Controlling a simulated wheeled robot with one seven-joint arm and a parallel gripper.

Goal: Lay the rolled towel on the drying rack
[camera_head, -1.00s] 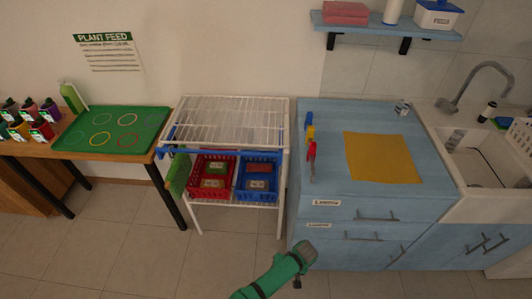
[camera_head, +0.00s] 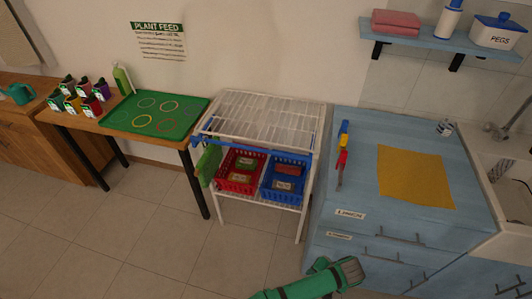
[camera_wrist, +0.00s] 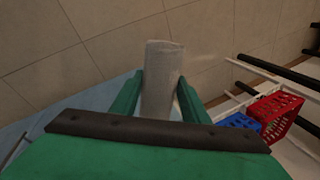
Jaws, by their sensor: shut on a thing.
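My gripper (camera_wrist: 160,95) is shut on the rolled towel (camera_wrist: 161,75), a grey roll standing between the two green fingers in the wrist view. In the head view the roll's grey end (camera_head: 350,270) shows at the tip of my green arm, low in the picture, in front of the blue cabinet. The drying rack (camera_head: 262,112) is a white wire frame left of the cabinet. Its slatted top is bare. My gripper is in front of the rack and to its right, apart from it.
Under the rack top sit a red basket (camera_head: 238,183) and a blue basket (camera_head: 286,187). A table with a green mat (camera_head: 150,123) and several pots stands left. The blue cabinet (camera_head: 348,205) carries a yellow cloth (camera_head: 416,178). The floor in front is clear.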

